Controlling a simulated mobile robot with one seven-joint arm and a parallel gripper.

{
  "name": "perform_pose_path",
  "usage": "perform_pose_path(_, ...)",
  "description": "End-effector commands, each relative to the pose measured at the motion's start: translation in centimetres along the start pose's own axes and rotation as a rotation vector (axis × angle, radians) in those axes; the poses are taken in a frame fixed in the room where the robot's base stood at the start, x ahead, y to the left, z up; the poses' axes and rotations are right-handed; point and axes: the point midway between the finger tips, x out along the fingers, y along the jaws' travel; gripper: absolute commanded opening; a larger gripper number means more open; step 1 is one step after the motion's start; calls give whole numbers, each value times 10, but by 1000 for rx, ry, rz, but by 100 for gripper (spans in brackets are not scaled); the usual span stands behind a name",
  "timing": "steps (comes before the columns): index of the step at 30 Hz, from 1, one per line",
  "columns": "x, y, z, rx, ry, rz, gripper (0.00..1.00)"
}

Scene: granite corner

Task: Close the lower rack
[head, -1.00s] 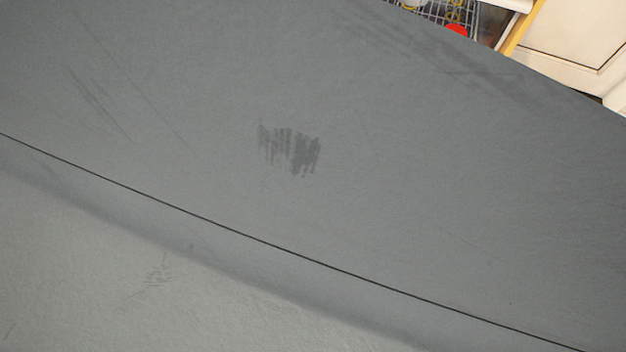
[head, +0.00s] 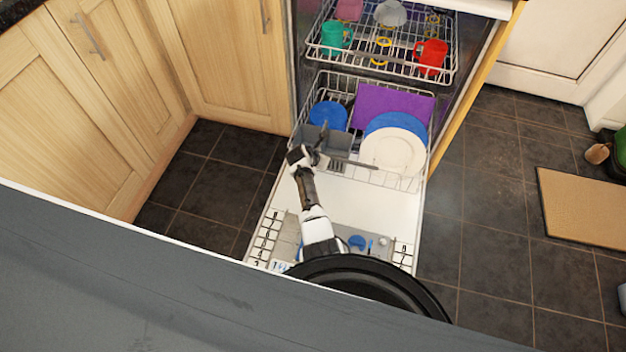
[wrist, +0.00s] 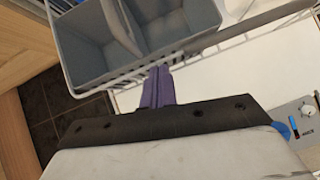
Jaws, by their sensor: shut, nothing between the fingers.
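The lower rack (head: 424,184) is a white wire rack, pulled partly out over the open dishwasher door (head: 330,205). It holds blue and white plates, a purple board (head: 385,108), a blue dish (head: 328,115) and a grey cutlery basket (head: 325,150) at its front left. My gripper (head: 322,143) is at the front left of the rack, by the basket. In the wrist view, my gripper's fingers (wrist: 158,86) are together and empty, close to the rack's front wire rim (wrist: 215,48) below the basket (wrist: 80,62). I cannot tell whether they touch.
The upper rack (head: 380,65) also sticks out, with a green mug (head: 332,38) and a red mug (head: 431,56). Wooden cabinets (head: 190,60) stand left. Tiled floor (head: 490,200) is clear right of the door, up to a tan mat (head: 580,205).

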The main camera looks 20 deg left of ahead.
Motion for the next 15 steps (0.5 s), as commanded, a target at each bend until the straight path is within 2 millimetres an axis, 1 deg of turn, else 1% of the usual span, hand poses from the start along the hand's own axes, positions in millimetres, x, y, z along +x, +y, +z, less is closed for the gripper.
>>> perform_pose_path(1,12,2,5,1,-3,0,0)
perform_pose_path(3,20,5,15,2,-3,0,0)
perform_pose_path(15,55,16,57,2,-3,0,0)
